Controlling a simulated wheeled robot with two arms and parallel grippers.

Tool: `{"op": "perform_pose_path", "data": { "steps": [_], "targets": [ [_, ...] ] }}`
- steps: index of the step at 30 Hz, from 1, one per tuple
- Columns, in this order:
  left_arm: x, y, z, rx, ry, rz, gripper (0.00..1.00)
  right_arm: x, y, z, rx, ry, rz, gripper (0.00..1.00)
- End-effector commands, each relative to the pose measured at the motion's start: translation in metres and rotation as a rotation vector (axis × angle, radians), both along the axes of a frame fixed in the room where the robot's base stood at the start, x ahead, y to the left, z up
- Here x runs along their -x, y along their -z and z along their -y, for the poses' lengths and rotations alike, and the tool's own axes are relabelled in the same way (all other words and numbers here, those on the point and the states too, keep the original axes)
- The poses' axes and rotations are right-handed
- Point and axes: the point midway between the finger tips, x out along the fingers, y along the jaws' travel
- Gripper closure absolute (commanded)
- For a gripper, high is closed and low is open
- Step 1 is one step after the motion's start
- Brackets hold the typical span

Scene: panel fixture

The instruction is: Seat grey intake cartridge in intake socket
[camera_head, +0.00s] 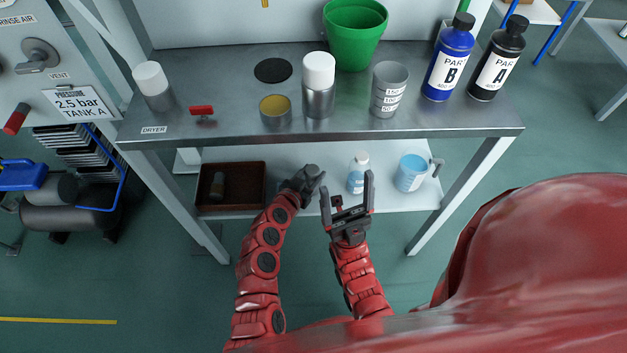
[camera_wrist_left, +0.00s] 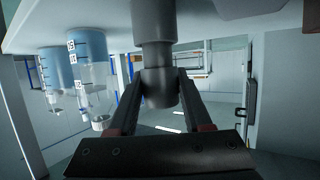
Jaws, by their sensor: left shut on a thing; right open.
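My left gripper (camera_head: 306,184) is in front of the bench, below its front edge, shut on a dark grey cylindrical piece (camera_head: 312,170), which I take for the intake cartridge. In the left wrist view, the left gripper's fingers (camera_wrist_left: 160,88) clasp the grey cylinder from both sides. Above them a narrower neck (camera_wrist_left: 153,54) meets a wider dark cylinder (camera_wrist_left: 153,18) at the top edge. I cannot tell whether that wider part belongs to the piece or is the intake socket. My right gripper (camera_head: 347,204) is open and empty, to the right of the left one.
The metal bench (camera_head: 225,105) carries cups, a white-capped container (camera_head: 318,85), a green bucket (camera_head: 355,35) and two bottles. On the lower shelf are a brown tray (camera_head: 259,185) holding a dark cylinder (camera_head: 217,186), a small bottle (camera_head: 357,175) and a blue tub (camera_head: 409,174).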

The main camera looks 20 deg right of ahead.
Motion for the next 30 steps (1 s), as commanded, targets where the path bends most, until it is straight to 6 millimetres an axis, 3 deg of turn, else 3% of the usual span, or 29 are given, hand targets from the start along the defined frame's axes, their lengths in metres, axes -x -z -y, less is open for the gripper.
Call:
{"op": "perform_pose_path", "data": {
  "steps": [30],
  "targets": [
    [0.000, -0.023, 0.000, 0.000, 0.000, 0.000, 1.00, 0.000, -0.017, 0.000, 0.000, 0.000, 0.000, 0.16]
  ]
}}
